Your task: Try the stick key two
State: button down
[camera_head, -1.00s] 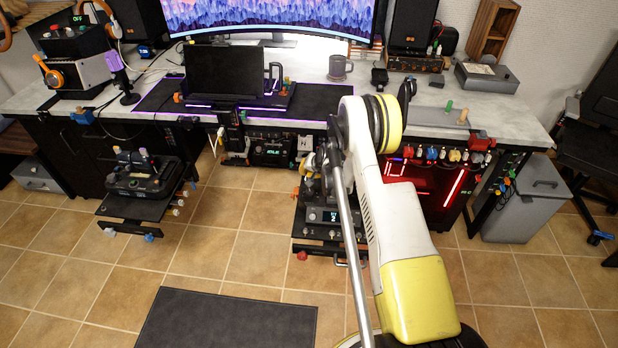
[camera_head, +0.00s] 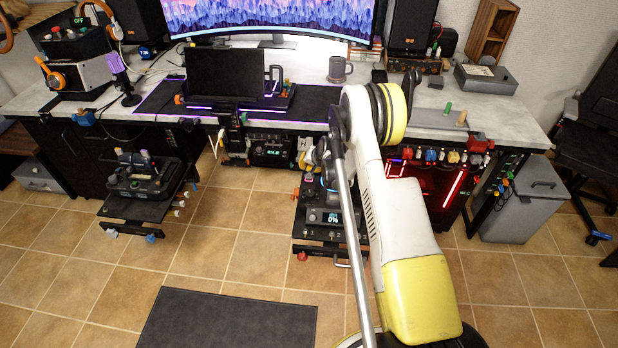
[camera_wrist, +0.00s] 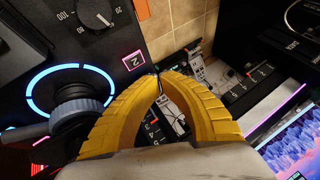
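My gripper (camera_wrist: 157,76) shows in the wrist view with two yellow ribbed fingers. Their tips meet in an arch, and nothing is clearly held between them. A dark panel lies below, with a pink-framed label (camera_wrist: 133,61) that reads like a sideways 2 or N, just left of the tips. A blue-lit ring (camera_wrist: 70,90) surrounds a grey knob (camera_wrist: 84,112) at the left. In the head view my arm hides much of the control stand (camera_head: 325,215), whose small screen (camera_head: 331,218) shows 0%. I cannot make out which part is the stick key.
A dial (camera_wrist: 95,12) marked 100 is at the wrist view's top left. In the head view, another control platform (camera_head: 128,210) stands left of the stand. The desk (camera_head: 430,115) runs behind, with a monitor and mug (camera_head: 338,68). The floor in front is clear except a dark mat (camera_head: 230,320).

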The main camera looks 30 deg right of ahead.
jog(key=shift+r+p, duration=0.4)
jog(key=shift+r, duration=1)
